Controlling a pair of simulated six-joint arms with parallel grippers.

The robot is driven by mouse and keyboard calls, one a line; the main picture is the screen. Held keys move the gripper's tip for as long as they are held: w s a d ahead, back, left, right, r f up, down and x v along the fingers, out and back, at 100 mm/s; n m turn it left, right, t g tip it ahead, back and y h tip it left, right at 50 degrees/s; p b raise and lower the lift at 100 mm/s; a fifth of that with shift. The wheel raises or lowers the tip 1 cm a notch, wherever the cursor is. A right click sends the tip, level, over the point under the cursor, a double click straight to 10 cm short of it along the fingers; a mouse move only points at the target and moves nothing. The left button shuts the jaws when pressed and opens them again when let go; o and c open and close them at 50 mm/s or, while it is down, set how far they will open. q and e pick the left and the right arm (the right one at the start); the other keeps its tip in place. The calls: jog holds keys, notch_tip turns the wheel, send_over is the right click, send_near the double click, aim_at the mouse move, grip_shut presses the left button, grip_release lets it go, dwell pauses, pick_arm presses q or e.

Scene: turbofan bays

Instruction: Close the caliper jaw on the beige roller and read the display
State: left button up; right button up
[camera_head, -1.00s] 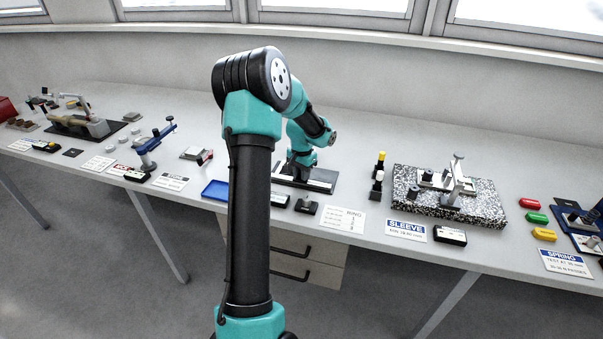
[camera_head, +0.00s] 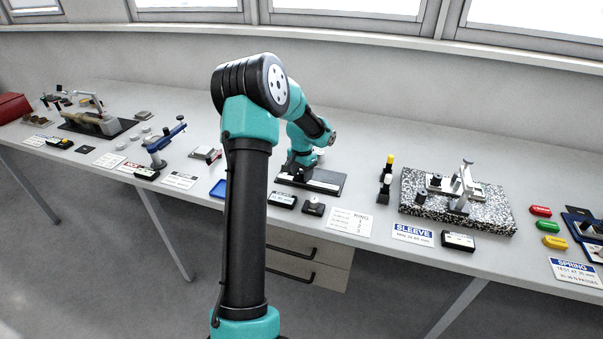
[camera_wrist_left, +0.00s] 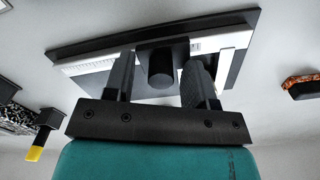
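The caliper is a dark base plate with a pale scale strip (camera_head: 325,186) on the bench, partly hidden by my left arm. In the left wrist view its dark base (camera_wrist_left: 225,27) spans the top. My left gripper (camera_head: 300,172) is over it. In the wrist view the two fingers (camera_wrist_left: 160,82) stand apart on either side of a dark round knob (camera_wrist_left: 160,68) on a dark block, with gaps showing. A small black box with a display (camera_head: 282,200) lies in front; its reading is too small to tell. I cannot make out the beige roller for sure. My right gripper is not in view.
A small dark device (camera_head: 313,206) and a white RING card (camera_head: 350,222) lie at the front edge. A blue tray (camera_head: 218,189) is left of my arm. A speckled stone plate (camera_head: 485,220) with a gauge stands to the right. The bench behind the caliper is clear.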

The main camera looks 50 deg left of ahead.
pick_arm(q)
jog(key=shift+r, duration=0.1)
notch_tip(320, 180, up, 17)
jog(key=shift+r, duration=0.15)
dwell(0.6)
dwell(0.3)
